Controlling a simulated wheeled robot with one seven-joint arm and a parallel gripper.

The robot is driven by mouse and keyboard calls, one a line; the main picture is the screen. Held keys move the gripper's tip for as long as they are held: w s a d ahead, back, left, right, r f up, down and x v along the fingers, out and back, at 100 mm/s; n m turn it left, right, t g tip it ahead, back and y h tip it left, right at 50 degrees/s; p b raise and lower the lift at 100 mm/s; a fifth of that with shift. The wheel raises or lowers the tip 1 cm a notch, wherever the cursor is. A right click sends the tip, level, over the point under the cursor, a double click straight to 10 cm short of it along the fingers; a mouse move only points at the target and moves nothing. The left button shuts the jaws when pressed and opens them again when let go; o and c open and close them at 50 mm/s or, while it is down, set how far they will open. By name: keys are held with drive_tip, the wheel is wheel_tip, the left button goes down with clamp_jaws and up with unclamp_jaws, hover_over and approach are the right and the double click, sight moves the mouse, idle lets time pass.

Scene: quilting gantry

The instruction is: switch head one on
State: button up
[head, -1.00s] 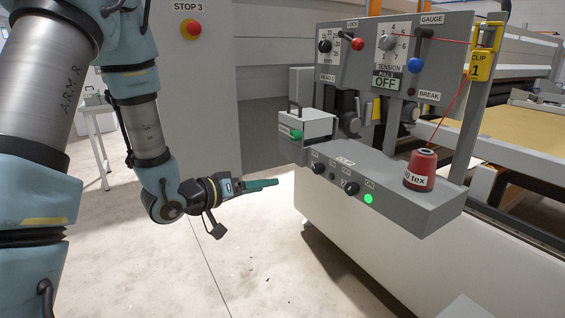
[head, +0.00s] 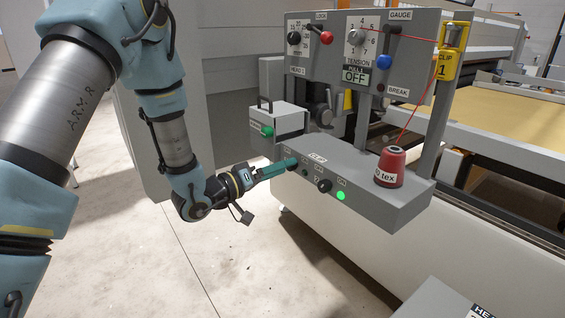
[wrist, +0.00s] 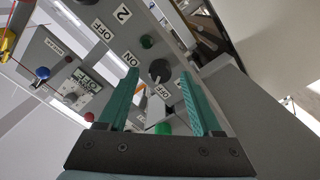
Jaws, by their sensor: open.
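My gripper (head: 293,164) reaches the left end of the grey switch box (head: 375,208). In the wrist view my gripper (wrist: 159,75) is open, its green fingers apart. A black rotary knob (wrist: 159,70) shows between the fingertips, with an ON label (wrist: 131,59) and an OFF label (wrist: 163,91) beside it. I cannot tell whether the fingers touch it. In the head view the fingers hide this knob. A dark green lamp (wrist: 147,41) next to it looks unlit; it also shows in the head view (head: 305,172). The display (head: 355,76) above reads OFF.
A second black knob (head: 324,185) and a lit green lamp (head: 341,196) are further right on the box. A red thread cone (head: 389,168) stands on top. A small box with a green knob (head: 267,131) is behind my gripper.

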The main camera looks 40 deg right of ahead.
drive_tip(key=shift+d, duration=0.4)
drive_tip(key=shift+c, duration=0.3)
clamp_jaws()
